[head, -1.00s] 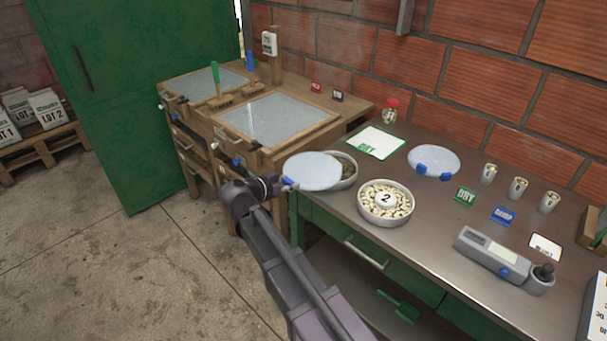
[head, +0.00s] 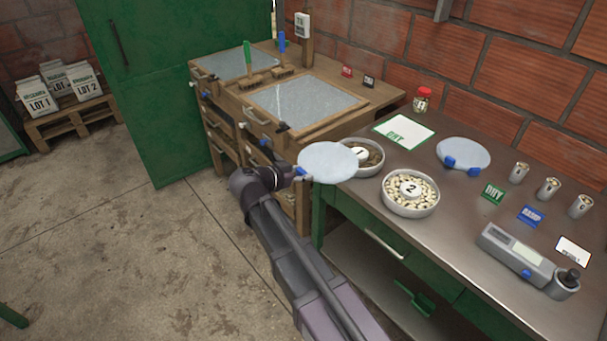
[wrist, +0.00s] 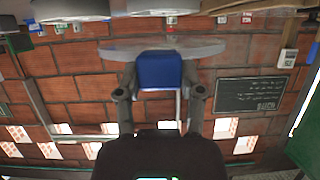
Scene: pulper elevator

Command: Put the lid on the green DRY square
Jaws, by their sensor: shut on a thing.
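A pale round lid (head: 327,162) with a blue handle is held level beside bowl 1 (head: 376,168), overlapping its left rim in the head view. My gripper (head: 299,172) is shut on the lid's handle; the wrist view shows the fingers (wrist: 160,92) on either side of the blue handle (wrist: 160,70), with the lid's disc edge-on (wrist: 205,49). The DRY square (head: 404,131) is a white sheet with a green border and green lettering, flat and bare at the table's back left. A second pale lid (head: 463,152) with blue grips lies to its right.
Bowl 2 (head: 411,196), full of pale beans, stands near the table's (head: 450,235) front edge. A red-capped jar (head: 422,99) stands behind the DRY square. Small metal cups (head: 549,188), DRY and blue cards, and a grey meter (head: 515,257) occupy the right. A wooden bench (head: 300,105) adjoins on the left.

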